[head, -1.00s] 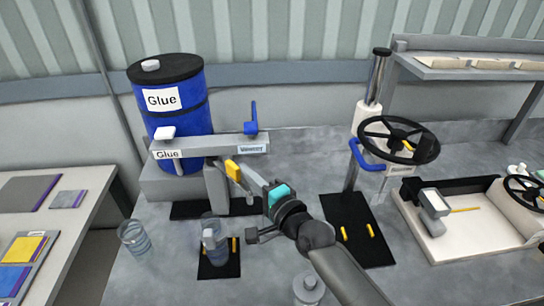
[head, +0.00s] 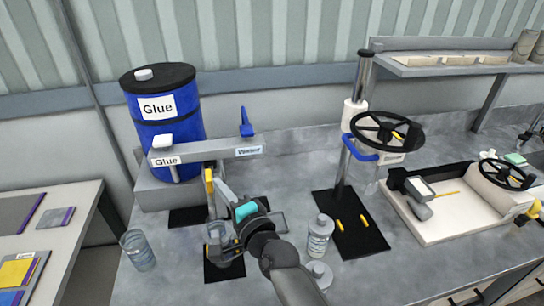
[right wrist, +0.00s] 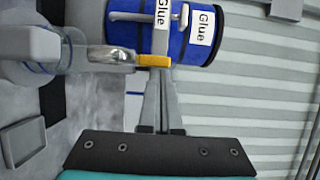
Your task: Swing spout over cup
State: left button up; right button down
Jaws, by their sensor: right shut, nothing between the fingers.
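The grey dispenser arm (head: 205,152), labelled Glue, runs out from beside the blue glue drum (head: 168,130). A yellow tab (head: 209,180) hangs under it on the metal spout, which the right wrist view shows as a shiny piece (right wrist: 112,56) beside the yellow tab (right wrist: 153,60). A clear cup (head: 215,230) stands on a small black mat below, partly hidden by my right gripper. My right gripper (head: 218,181) is shut and empty, its fingertips close beside the yellow tab; whether they touch I cannot tell. My left gripper is out of view.
A second clear cup (head: 138,250) stands to the left. A lidded bottle (head: 319,236) stands right of my right arm, near a black plate (head: 350,222) below the black handwheel (head: 386,132). A white tray (head: 455,232) lies at right.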

jog(key=shift+s+a+r, duration=0.1)
jog(key=shift+s+a, duration=0.3)
jog(key=shift+a, duration=0.4)
jog(key=shift+s+d+f, duration=0.2)
jog(key=shift+s+d, duration=0.05)
jog(key=shift+s, duration=0.1)
jog(key=d+v, duration=0.1)
jog(key=v, duration=1.3)
jog(key=shift+d, duration=0.25)
jog(key=shift+w, duration=0.1)
